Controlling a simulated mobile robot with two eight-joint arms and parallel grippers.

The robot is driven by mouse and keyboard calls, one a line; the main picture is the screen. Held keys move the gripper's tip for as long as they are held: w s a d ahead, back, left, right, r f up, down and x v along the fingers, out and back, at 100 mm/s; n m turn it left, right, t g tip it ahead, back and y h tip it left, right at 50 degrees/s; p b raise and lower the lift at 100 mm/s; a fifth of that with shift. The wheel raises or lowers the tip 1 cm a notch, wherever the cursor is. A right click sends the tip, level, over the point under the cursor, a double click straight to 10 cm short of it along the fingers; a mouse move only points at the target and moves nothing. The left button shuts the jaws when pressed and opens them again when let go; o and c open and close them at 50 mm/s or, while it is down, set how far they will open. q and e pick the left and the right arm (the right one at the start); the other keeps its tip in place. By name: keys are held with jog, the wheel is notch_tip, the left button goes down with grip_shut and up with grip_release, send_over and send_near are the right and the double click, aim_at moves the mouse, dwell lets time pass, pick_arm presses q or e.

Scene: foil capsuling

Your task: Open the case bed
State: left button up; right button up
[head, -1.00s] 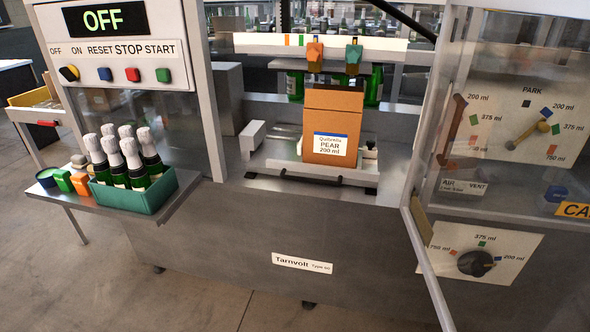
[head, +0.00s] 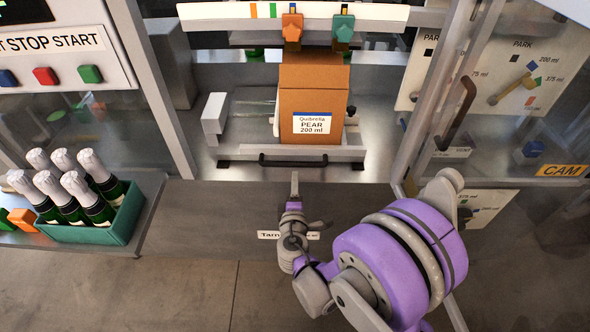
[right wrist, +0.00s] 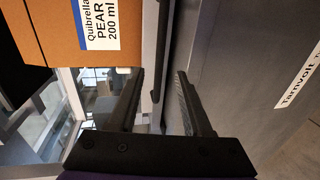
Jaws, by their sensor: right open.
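The case bed (head: 235,160) is a low metal slide with a dark bar handle (head: 308,160) along its front edge. An orange carton (head: 314,85) labelled "Quibrella PEAR 200 ml" stands upright on it. My right gripper (head: 294,178) is just in front of and below the handle, over the machine's front face. In the right wrist view my right gripper (right wrist: 160,78) has its two dark fingers apart, with nothing held. The handle (right wrist: 158,55) shows there ahead of the gap between the fingertips. The carton (right wrist: 75,30) is at upper left there. My left gripper is not in view.
A green crate (head: 95,233) of foil-topped bottles stands on a side shelf at left. An orange clamp (head: 292,27) and a green clamp (head: 343,28) hang above the carton. A framed clear door (head: 430,95) stands at right of the opening.

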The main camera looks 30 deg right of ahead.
aim_at(296, 166)
jog(key=x, duration=1)
jog(key=shift+w+d, duration=0.15)
jog(key=shift+w, duration=0.05)
grip_shut()
dwell(1.1)
